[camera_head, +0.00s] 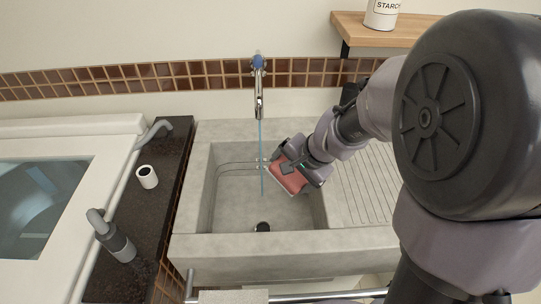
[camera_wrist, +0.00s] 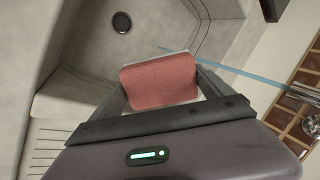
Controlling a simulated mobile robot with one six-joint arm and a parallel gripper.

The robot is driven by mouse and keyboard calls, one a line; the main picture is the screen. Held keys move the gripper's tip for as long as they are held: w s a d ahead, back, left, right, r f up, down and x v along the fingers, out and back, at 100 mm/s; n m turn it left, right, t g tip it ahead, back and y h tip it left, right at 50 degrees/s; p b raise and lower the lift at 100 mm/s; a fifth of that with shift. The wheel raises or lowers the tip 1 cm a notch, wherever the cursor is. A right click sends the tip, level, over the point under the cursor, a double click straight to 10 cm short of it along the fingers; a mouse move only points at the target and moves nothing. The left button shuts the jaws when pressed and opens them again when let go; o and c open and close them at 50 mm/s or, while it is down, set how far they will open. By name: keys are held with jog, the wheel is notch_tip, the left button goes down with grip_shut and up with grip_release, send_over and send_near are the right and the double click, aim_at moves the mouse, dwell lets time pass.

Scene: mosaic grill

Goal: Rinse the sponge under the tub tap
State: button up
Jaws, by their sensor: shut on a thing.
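The sponge (camera_head: 288,178) is reddish-pink with a pale edge, and it also shows in the wrist view (camera_wrist: 160,82). My gripper (camera_head: 286,168) is shut on it, one finger on each side, and holds it inside the grey stone tub (camera_head: 205,200). The tap (camera_head: 258,88) is on the wall behind the tub, and a thin blue stream of water (camera_head: 262,150) runs down from it. In the head view the stream falls just left of the sponge. In the wrist view the stream (camera_wrist: 235,70) passes behind the sponge; I cannot tell whether it touches.
A dark drain (camera_head: 262,227) lies in the tub floor. A ribbed drainboard (camera_head: 362,190) is right of the tub. A wooden shelf (camera_head: 400,38) carries a starch canister (camera_head: 382,14).

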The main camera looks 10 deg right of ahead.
aim_at(296, 179)
jog(key=s+r, duration=0.1)
jog(key=s+d+r+p, duration=0.1)
jog(key=s+r, duration=0.1)
jog(key=s, duration=0.1)
jog(key=shift+d+r+p, duration=0.35)
jog(key=shift+r, duration=0.05)
jog(key=shift+s+d+r, duration=0.1)
jog(key=shift+s+r, duration=0.05)
jog(key=shift+s, duration=0.2)
